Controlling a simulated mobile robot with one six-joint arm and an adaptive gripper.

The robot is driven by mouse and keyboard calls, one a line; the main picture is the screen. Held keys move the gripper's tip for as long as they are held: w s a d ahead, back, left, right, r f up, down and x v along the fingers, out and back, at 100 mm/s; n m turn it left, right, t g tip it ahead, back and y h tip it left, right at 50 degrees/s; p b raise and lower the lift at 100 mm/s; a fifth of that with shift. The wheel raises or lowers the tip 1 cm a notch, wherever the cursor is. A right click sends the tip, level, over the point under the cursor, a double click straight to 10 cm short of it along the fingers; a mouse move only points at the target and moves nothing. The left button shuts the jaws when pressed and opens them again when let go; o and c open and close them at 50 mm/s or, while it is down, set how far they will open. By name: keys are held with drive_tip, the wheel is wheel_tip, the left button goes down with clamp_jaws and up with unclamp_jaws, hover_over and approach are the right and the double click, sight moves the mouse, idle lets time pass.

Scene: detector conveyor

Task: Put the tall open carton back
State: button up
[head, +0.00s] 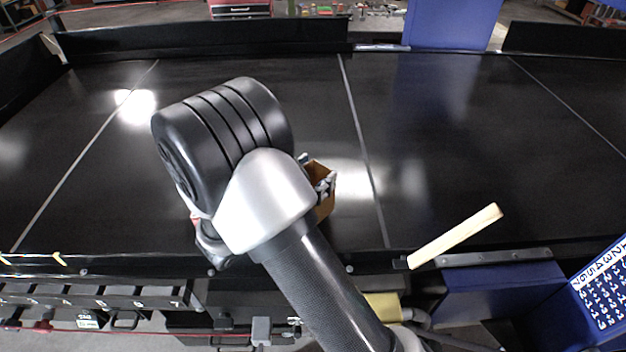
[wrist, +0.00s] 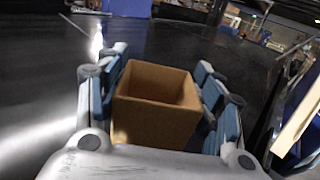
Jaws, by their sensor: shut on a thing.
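The tall open carton (wrist: 150,120) is brown, with its open top facing the wrist camera. In the wrist view it sits between the two fingers of my gripper (wrist: 160,98), which is shut on its sides. In the head view only a part of the carton (head: 324,205) shows, to the right of my wrist, with a finger of my gripper (head: 322,184) against it. My arm hides the rest. I cannot tell whether the carton's bottom touches the belt.
The black conveyor belt (head: 450,130) has thin pale cross lines and looks clear around my arm. A pale wooden bar (head: 455,236) sticks up at the near edge. A blue housing (head: 450,24) stands at the far side. A numbered rack (head: 90,297) is at lower left, a number board (head: 603,290) at lower right.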

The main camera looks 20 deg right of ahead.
drive_tip(key=shift+w+f, duration=0.1)
drive_tip(key=shift+f, duration=0.7)
drive_tip(key=o, duration=1.3)
drive_tip(key=shift+f, duration=0.1)
drive_tip(key=shift+o, duration=0.2)
